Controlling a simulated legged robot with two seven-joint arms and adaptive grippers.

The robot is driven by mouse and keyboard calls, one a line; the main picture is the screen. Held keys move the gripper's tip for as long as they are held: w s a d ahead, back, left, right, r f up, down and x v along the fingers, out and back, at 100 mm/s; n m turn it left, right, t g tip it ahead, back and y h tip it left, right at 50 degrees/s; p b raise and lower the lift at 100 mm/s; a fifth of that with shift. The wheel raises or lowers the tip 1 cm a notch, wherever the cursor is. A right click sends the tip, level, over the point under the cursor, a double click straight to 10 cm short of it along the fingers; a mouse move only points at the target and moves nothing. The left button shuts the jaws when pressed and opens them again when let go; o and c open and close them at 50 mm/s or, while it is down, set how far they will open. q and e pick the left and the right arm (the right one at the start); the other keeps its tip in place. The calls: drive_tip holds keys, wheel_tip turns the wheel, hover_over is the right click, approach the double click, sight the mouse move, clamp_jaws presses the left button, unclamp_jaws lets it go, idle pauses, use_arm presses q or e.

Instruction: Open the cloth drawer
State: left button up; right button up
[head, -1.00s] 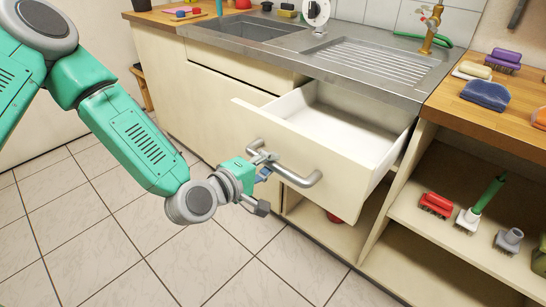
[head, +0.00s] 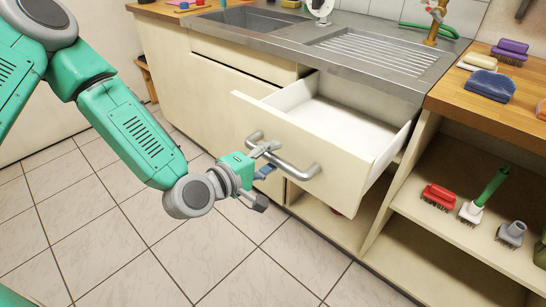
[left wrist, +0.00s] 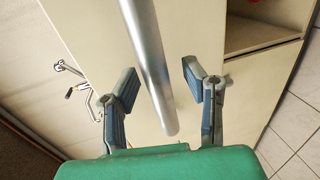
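The cream drawer (head: 292,137) under the sink counter is pulled well out, and its white inside looks empty in the head view. Its grey bar handle (head: 292,168) runs across the front. My left gripper (head: 268,160) is at the left part of this handle. In the left wrist view the handle (left wrist: 150,65) passes between the two fingers of my left gripper (left wrist: 160,85). The fingers are spread, with a gap on both sides of the bar. No cloth shows in the drawer. My right gripper is not in view.
The steel sink counter (head: 345,48) is above the drawer. Open shelves (head: 440,230) at the right hold a red brush (head: 438,197) and other brushes. A wooden top (head: 500,115) holds sponges and brushes. The tiled floor (head: 110,235) at the left is clear.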

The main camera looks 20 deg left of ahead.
use_arm(q)
drive_tip(key=v, duration=0.7)
drive_tip(key=shift+s+d, duration=0.1)
drive_tip(key=shift+d, duration=0.05)
drive_tip(key=shift+f, duration=0.1)
drive_tip(key=s+d+f+m+g+p, duration=0.2)
drive_tip(key=s+f+m+g, duration=0.6)
drive_tip(key=s+f, duration=0.45)
drive_tip(key=s+a+f+m+g+y+p, duration=0.1)
drive_tip(key=s+a+f+m+g+y, duration=0.4)
drive_tip(key=s, duration=0.5)
wheel_tip(320, 180, down, 3)
drive_tip(key=a+m+g, duration=0.1)
drive_tip(key=a, duration=0.2)
drive_tip(key=shift+s+r+m, duration=0.2)
drive_tip(key=shift+s+m, duration=0.1)
